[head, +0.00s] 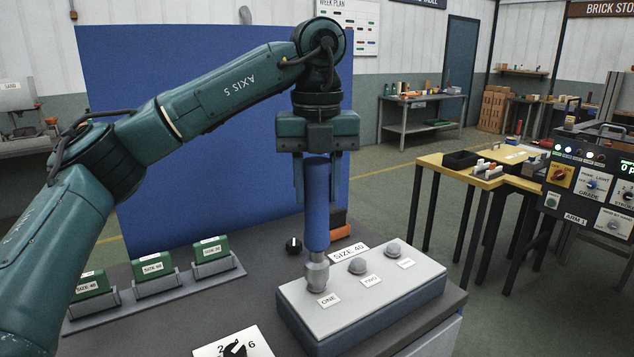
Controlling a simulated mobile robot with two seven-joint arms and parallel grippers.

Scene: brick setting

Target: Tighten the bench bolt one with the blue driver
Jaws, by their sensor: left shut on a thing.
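My left gripper (317,190) is shut on the blue driver (316,215), a blue cylinder held upright. The driver's grey metal socket end (317,272) is at the position labelled ONE on the light grey bolt block (390,308). The socket hides the bolt there, and I cannot tell how far it is seated on it. Two round grey bolt heads show beside it, bolt two (357,266) and a third bolt (393,249). A SIZE 40 label (348,253) lies behind the block. My right gripper is not in view.
Several green cases, one here (152,267), stand in grey holders at the left of the dark bench. A black knob (293,245) and an orange-and-black object (340,226) sit behind the driver. A dial card (233,343) lies at the front. A blue panel (190,110) rises behind.

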